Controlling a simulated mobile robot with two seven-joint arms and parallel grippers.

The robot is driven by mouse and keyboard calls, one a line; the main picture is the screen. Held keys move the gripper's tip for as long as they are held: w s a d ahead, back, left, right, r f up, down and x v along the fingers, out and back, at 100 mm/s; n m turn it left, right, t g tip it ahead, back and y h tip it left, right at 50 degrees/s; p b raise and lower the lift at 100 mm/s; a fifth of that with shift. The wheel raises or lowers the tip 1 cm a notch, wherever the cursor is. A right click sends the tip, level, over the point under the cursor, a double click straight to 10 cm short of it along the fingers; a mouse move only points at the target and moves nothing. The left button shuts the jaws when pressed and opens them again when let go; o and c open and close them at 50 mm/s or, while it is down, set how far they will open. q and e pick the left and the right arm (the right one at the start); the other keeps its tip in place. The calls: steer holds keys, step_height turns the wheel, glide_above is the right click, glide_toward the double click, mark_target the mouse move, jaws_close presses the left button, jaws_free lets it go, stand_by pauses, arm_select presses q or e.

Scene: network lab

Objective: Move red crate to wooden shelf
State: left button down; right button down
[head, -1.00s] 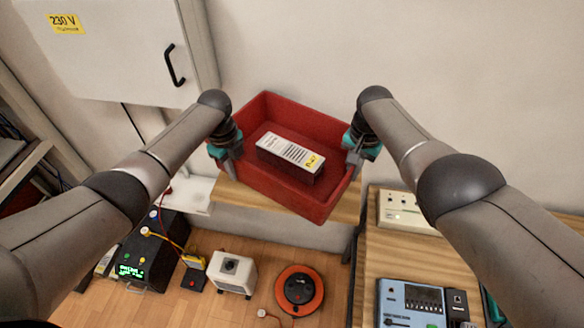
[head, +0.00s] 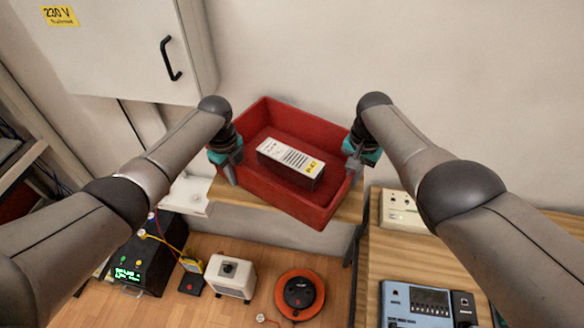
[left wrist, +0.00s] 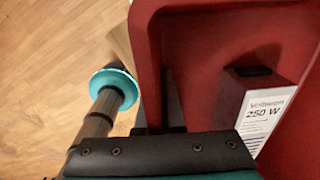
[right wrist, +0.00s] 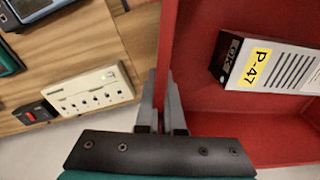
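The red crate (head: 318,212) hangs between my two grippers, roughly level, with a white and dark box labelled P-47 (head: 290,158) lying inside. My left gripper (head: 231,168) is shut on its left wall, and my right gripper (head: 354,168) is shut on its right wall. The crate wall also shows between the fingers in the left wrist view (left wrist: 148,45) and the right wrist view (right wrist: 167,50). A wooden shelf board (head: 232,192) lies below the crate against the wall, partly hidden by it. I cannot tell whether the crate touches it.
A wooden bench (head: 385,262) at right bears a white socket unit (head: 402,212) and a blue instrument (head: 415,302). A grey cabinet (head: 115,45) hangs at upper left. On the floor stand a black device (head: 150,260), a white box (head: 231,276) and an orange reel (head: 300,293).

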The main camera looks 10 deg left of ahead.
arm_select(q)
steer(key=shift+w+a+f+b, duration=0.1)
steer(key=shift+a+f+b, duration=0.1)
steer(key=shift+f+b, duration=0.25)
arm_select(e)
steer(key=shift+w+d+f, duration=0.1)
steer(key=shift+d+f, duration=0.05)
steer(key=shift+f, duration=0.35)
arm_select(q)
steer(key=c, duration=1.5)
jaws_free()
steer(key=shift+f, duration=0.1)
arm_select(e)
steer(key=c, duration=1.5)
jaws_free()
steer(key=shift+f, duration=0.1)
arm_select(q)
steer(key=o, duration=0.4)
steer(key=shift+d, duration=0.1)
steer(key=shift+c, duration=0.2)
arm_select(e)
steer(key=o, duration=0.4)
steer(key=shift+s, duration=0.2)
steer(key=shift+c, duration=0.2)
arm_select(q)
steer(key=shift+o, duration=0.5)
arm_select(e)
steer(key=shift+o, duration=0.5)
